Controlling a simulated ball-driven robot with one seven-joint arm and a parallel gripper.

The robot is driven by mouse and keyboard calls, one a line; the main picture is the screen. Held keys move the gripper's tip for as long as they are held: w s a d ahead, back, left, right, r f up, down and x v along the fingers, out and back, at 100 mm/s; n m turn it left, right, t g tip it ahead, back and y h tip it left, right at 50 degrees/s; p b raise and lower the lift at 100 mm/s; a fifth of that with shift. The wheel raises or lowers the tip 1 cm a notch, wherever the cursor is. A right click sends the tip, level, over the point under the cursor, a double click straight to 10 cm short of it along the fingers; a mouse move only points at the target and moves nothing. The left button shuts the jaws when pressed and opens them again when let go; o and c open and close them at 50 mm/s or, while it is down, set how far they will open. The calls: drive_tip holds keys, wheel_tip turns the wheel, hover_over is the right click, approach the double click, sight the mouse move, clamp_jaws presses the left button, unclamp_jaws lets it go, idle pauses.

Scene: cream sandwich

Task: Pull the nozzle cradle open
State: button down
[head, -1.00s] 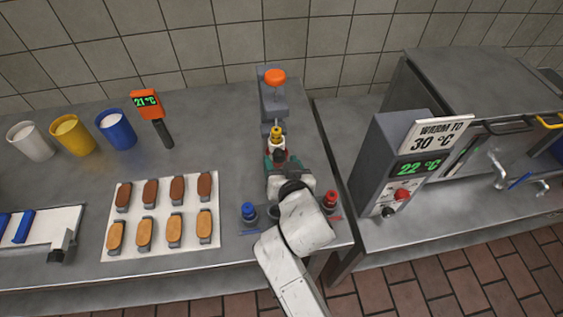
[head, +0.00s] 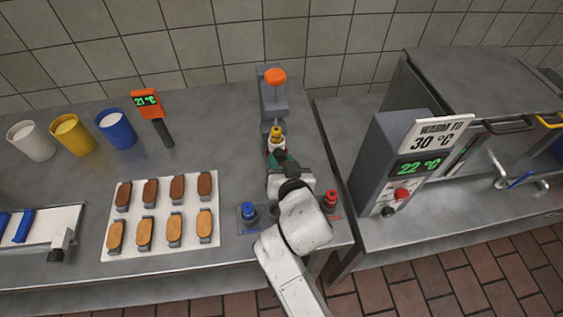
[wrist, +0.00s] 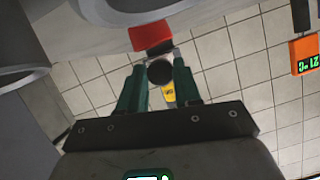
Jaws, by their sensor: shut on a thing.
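The nozzle cradle is on the grey stand (head: 275,100) with an orange knob (head: 275,76) on top. A yellow nozzle part (head: 276,133) shows low on the stand, and a bit of yellow shows behind the fingers in the wrist view (wrist: 168,93). My gripper (head: 283,160) is in front of it with green fingers. In the wrist view my gripper (wrist: 160,76) is shut on a dark round knob (wrist: 160,72). A red block (wrist: 150,36) is just beyond the fingertips. My wrist hides the lower part of the stand in the head view.
A blue-topped post (head: 248,210) and a red-topped post (head: 330,201) flank my wrist. A white tray (head: 106,255) of biscuits lies left. Three cups (head: 117,130) and an orange thermometer (head: 147,103) stand behind it. A grey warmer box (head: 375,160) is to the right.

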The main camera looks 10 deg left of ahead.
drive_tip(key=s, duration=0.2)
drive_tip(key=s+d, duration=0.1)
drive_tip(key=s, duration=0.1)
drive_tip(key=s+d, duration=0.1)
drive_tip(key=s, duration=0.1)
drive_tip(key=shift+s, duration=0.25)
drive_tip(key=c, duration=0.8)
unclamp_jaws()
drive_tip(key=b+v, duration=0.1)
drive_tip(key=v, duration=0.9)
drive_tip(key=shift+s+r, duration=0.15)
drive_tip(key=shift+s, duration=0.25)
